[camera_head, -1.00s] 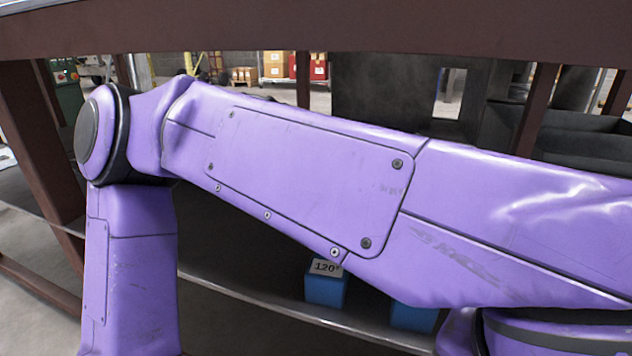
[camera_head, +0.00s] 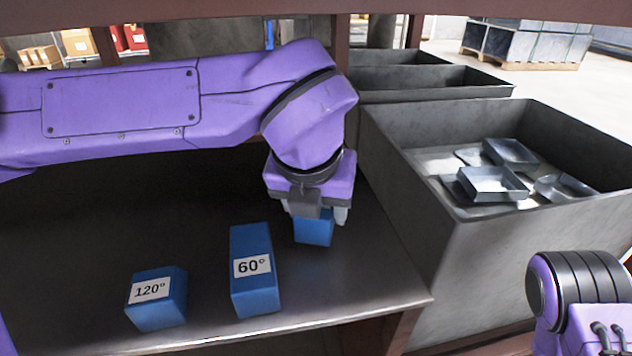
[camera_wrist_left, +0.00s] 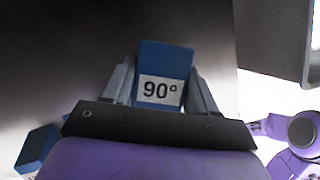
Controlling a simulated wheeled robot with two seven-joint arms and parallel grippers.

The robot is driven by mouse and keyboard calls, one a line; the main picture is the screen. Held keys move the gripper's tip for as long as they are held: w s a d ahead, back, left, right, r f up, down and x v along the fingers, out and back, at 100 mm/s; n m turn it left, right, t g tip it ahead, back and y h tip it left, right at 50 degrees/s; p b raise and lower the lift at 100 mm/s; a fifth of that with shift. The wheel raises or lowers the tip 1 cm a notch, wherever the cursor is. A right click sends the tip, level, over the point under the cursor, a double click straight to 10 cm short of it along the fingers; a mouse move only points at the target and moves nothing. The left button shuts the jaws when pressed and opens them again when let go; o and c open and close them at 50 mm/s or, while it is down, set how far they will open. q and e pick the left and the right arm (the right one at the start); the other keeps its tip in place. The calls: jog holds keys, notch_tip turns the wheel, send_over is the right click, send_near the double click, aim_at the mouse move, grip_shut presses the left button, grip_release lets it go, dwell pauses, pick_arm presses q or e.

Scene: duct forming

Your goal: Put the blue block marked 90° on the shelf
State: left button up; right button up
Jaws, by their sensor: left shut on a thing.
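The blue block marked 90° (camera_head: 314,230) is between the fingers of my left gripper (camera_head: 317,212), near the right edge of the dark metal shelf (camera_head: 375,265). In the left wrist view the block (camera_wrist_left: 166,62) shows its 90° label, with a finger of the gripper (camera_wrist_left: 163,82) shut on each side. The block looks upright and low over the shelf; I cannot tell whether its base touches. My right gripper is not in view.
A blue block marked 60° (camera_head: 254,290) and a blue block marked 120° (camera_head: 160,305) stand on the shelf to the left. A grey bin (camera_head: 490,225) with metal pieces stands close on the right. A brown beam (camera_head: 200,12) crosses above.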

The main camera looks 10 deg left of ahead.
pick_arm(q)
jog(key=w, duration=0.1)
jog(key=w+a, duration=0.1)
jog(key=w+p, duration=0.1)
jog(key=w, duration=0.1)
jog(key=shift+a+r, duration=0.1)
jog(key=shift+a, duration=0.25)
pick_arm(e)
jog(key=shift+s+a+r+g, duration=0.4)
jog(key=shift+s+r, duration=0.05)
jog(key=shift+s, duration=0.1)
pick_arm(q)
jog(key=shift+f+b, duration=0.95)
jog(key=shift+b, duration=0.2)
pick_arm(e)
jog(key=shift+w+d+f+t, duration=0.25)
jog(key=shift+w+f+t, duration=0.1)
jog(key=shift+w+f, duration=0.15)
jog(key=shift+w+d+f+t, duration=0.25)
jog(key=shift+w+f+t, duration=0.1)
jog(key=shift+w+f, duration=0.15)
pick_arm(q)
jog(key=shift+r, duration=0.15)
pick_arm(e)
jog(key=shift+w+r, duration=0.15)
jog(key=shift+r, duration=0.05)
